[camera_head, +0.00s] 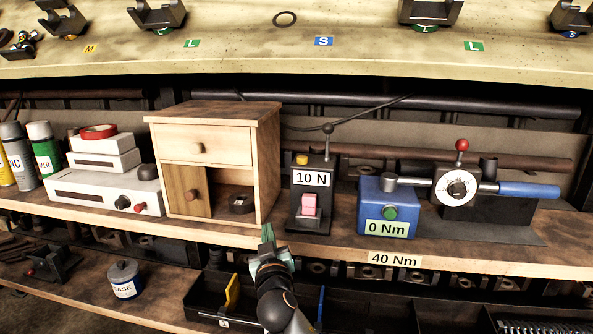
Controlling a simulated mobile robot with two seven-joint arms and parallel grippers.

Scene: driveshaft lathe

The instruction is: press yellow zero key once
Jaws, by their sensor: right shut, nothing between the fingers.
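The yellow key (302,159) is a small raised button on top of the black force gauge (314,215), whose label reads 10 N. A pink-red block sits low on the gauge's front. My right gripper (268,234) is shut and empty. It is in front of the shelf edge, lower than the yellow key and to its left, apart from the gauge in the picture. My left gripper is not in view.
A wooden cabinet (215,137) stands left of the gauge. A blue box (386,208) reading 0 Nm, with a green button, and a torque wrench (527,190) stand to the right. A thin rod or cable rises from the gauge. Below is a dark divided tray (380,312).

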